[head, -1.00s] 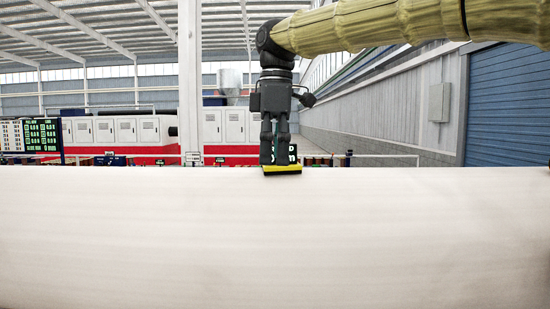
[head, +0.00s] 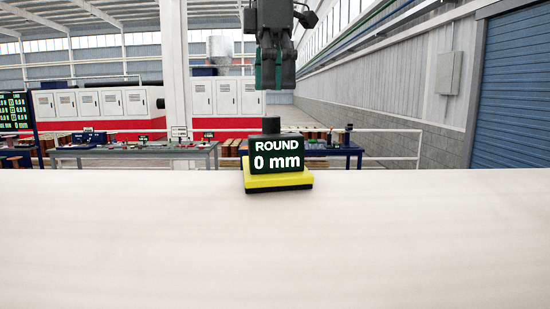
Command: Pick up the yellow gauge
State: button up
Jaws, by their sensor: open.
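The yellow gauge (head: 277,182) stands upright on a broad pale surface (head: 275,250), near its far edge. It has a yellow base, a dark display reading "ROUND 0 mm" and a dark knob on top. My gripper (head: 274,88) is above the gauge, in line with its knob, with a visible gap between them. Its fingers point straight down and hold nothing. The upper part of my gripper and the arm are cut off by the top of the picture.
The pale surface is bare around the gauge. Beyond it stand workbenches (head: 135,150) with small items, a white railing, white cabinets (head: 100,103) and a blue shutter door (head: 515,95) at the right.

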aim_at(273, 119)
jog(key=s+f, duration=0.1)
jog(key=s+f+p, duration=0.1)
jog(key=f, duration=0.1)
jog(key=shift+s+f, duration=0.2)
jog(key=shift+w+f+p, duration=0.35)
jog(key=shift+w+f, duration=0.8)
jog(key=shift+w, duration=0.05)
jog(key=shift+s+f+p, duration=0.1)
jog(key=shift+s+p, duration=0.2)
jog(key=shift+s+d+f+p, duration=0.15)
jog(key=shift+s+f+p, duration=0.4)
jog(key=shift+f+p, duration=0.15)
jog(key=shift+w+f+p, duration=0.2)
jog(key=shift+f, duration=0.4)
jog(key=shift+w+f+p, duration=0.15)
jog(key=shift+f, duration=0.4)
jog(key=shift+w+f, duration=0.15)
jog(key=shift+f, duration=0.25)
jog(key=shift+s+r, duration=0.15)
jog(key=shift+s, duration=0.2)
jog(key=shift+w, duration=0.25)
jog(key=c, duration=1.6)
